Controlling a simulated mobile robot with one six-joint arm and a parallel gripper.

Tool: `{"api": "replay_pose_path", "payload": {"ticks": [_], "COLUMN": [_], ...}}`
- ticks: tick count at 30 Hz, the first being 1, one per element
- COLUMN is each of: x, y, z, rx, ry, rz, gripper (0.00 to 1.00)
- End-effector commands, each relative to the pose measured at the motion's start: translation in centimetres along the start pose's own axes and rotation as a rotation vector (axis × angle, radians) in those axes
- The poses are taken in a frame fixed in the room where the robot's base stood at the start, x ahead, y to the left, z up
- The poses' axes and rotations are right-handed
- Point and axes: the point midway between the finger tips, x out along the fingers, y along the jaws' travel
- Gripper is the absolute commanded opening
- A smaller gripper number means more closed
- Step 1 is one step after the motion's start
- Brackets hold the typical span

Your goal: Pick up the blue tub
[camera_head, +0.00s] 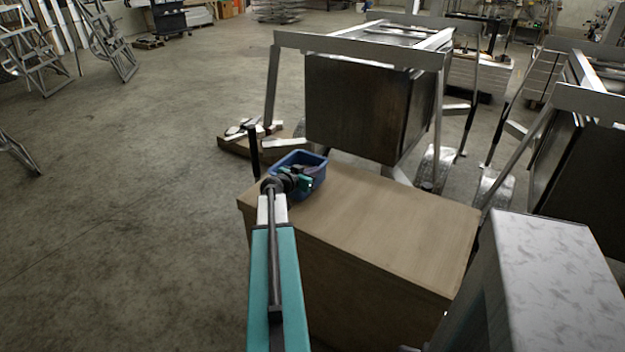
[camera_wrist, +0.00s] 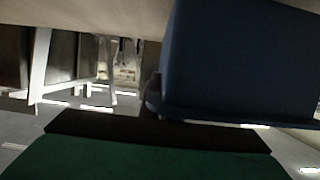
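The blue tub (camera_head: 317,183) stands upright on the far left corner of a wooden box (camera_head: 385,223). My gripper (camera_head: 296,179) is at the tub's near side, overlapping its opening in the head view. In the wrist view the tub (camera_wrist: 240,65) fills the upper right, very close, seen upside down with its rim low in the picture. A dark and green part of my gripper lies across the bottom there. My fingertips are not clear, so I cannot tell whether they touch the tub or how far they are apart.
A trailer with a dark panel (camera_head: 358,108) stands right behind the box, and another (camera_head: 585,170) stands to the right. A low wooden pallet with metal pieces (camera_head: 236,146) lies behind the tub on the left.

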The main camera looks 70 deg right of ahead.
Motion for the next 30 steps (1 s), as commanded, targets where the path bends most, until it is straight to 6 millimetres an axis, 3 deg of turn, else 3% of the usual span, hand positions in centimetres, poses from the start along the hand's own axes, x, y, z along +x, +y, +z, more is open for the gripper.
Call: {"api": "replay_pose_path", "payload": {"ticks": [3, 30], "x": [-0.6, -7.4], "y": [0.3, 7.1], "z": [-0.9, 0.4], "rx": [0.002, 0.001], "ry": [0.001, 0.001], "rz": [0.000, 0.000], "gripper": [0.00, 0.00]}}
